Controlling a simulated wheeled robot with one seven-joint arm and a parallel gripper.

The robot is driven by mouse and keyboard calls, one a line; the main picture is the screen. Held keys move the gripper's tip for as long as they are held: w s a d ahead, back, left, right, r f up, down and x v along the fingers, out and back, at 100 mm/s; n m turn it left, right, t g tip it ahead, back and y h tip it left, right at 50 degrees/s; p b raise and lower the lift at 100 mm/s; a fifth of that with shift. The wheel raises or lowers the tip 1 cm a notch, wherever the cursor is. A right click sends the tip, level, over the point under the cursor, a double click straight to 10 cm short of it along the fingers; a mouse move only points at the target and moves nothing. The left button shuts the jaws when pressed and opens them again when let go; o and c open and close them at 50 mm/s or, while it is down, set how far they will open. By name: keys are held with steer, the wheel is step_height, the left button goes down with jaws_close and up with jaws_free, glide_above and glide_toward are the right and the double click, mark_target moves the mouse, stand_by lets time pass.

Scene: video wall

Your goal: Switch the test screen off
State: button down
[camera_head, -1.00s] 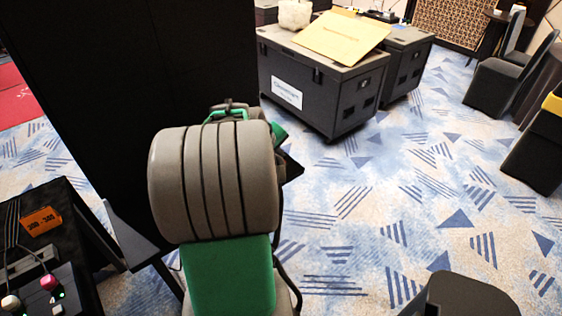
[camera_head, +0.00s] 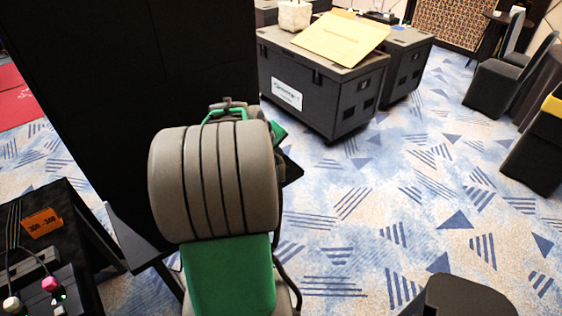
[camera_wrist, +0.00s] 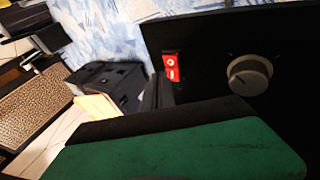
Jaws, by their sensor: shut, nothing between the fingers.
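A red rocker switch (camera_wrist: 172,66) with white marks sits on a black panel (camera_wrist: 205,35) in the wrist view. A round grey knob (camera_wrist: 250,75) is to its right on the same panel. My gripper (camera_wrist: 158,90) shows as narrow dark fingers, shut and empty, just below and left of the switch; I cannot tell whether they touch it. In the head view a large black panel (camera_head: 130,80) stands on the left, probably the screen's back. My own arm hides the fingers and the switch there. The screen's lit face is not in view.
Dark wheeled cases (camera_head: 310,85) stand beyond the panel, with a tan folder (camera_head: 340,38) on top. A dark table (camera_head: 60,235) at lower left holds an orange sign (camera_head: 42,222) and a small control box.

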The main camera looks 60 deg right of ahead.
steer(key=shift+w+d+r+p, duration=0.1)
steer(key=shift+w+r+p, duration=0.15)
steer(key=shift+r+p, duration=0.45)
steer(key=shift+w+d+r+p, duration=0.2)
steer(key=shift+r+p, duration=0.25)
steer(key=shift+r, duration=0.5)
steer(key=shift+w+d+r+p, duration=0.1)
steer(key=shift+w+r+p, duration=0.15)
steer(key=shift+r+p, duration=0.45)
steer(key=w+a+r+n+t+y, duration=0.1)
steer(key=w+a, duration=0.4)
steer(key=a, duration=0.3)
steer(key=w+a+r+n+t+y, duration=0.1)
steer(key=w+a+t, duration=0.1)
steer(key=w+a, duration=0.45)
steer(key=w+a+r+t+y, duration=0.1)
steer(key=w+a, duration=0.2)
steer(key=a, duration=0.7)
steer(key=s+a+n+y, duration=0.1)
steer(key=s+a+y, duration=0.1)
steer(key=a, duration=1)
steer(key=s+a+n+y, duration=0.2)
steer(key=a, duration=1)
steer(key=shift+s+t, duration=0.2)
steer(key=shift+t, duration=0.1)
